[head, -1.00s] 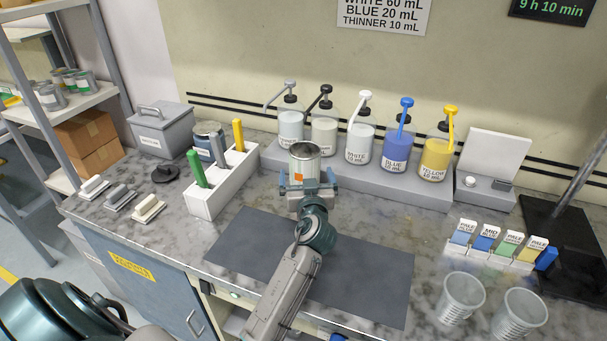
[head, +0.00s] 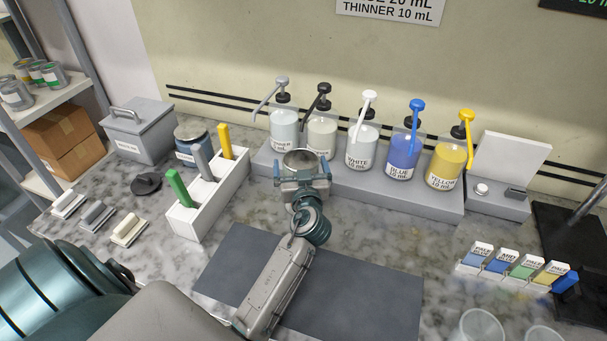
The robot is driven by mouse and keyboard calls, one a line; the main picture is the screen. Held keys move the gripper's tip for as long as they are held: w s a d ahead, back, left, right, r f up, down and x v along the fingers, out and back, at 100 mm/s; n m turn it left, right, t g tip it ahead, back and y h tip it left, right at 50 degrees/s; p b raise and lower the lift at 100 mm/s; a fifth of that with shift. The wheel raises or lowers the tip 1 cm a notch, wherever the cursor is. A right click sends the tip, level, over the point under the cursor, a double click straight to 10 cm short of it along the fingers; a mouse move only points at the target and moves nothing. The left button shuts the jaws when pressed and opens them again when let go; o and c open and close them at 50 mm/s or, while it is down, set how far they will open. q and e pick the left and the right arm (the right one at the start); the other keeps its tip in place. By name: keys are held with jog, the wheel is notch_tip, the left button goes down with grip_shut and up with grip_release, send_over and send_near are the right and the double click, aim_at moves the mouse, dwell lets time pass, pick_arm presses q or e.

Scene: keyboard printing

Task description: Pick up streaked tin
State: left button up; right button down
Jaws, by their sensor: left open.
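An open-topped metal tin (head: 302,159) stands at the front of the grey pump shelf; its interior looks grey, and streaks on it are too small to tell. My left gripper (head: 302,180) is at the near side of this tin, its jaws open and at either side of it. The gripper hides most of the tin's lower front. Another tin (head: 190,153), with a blue label, stands behind the white holder at the left. My right gripper is not in view.
Several pump bottles stand on the grey shelf (head: 440,203) just behind the tin. The white holder (head: 205,205) with coloured handles is to the left. A dark mat (head: 375,300) lies in front. Clear cups (head: 480,328) are at the lower right.

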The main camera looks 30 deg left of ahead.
pick_arm(q)
jog(key=shift+s+d+r, duration=0.4)
jog(key=shift+s, duration=0.15)
jog(key=shift+c, duration=0.4)
jog(key=shift+s+d+r, duration=0.3)
jog(key=shift+d, duration=0.05)
jog(key=c, duration=0.7)
jog(key=shift+w+a+f, duration=0.15)
jog(key=c, duration=0.4)
jog(key=shift+a+f, duration=0.1)
jog(key=shift+f, duration=0.05)
jog(key=c, duration=0.4)
jog(key=shift+c, duration=0.8)
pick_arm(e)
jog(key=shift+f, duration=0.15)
pick_arm(q)
jog(key=shift+w, duration=0.1)
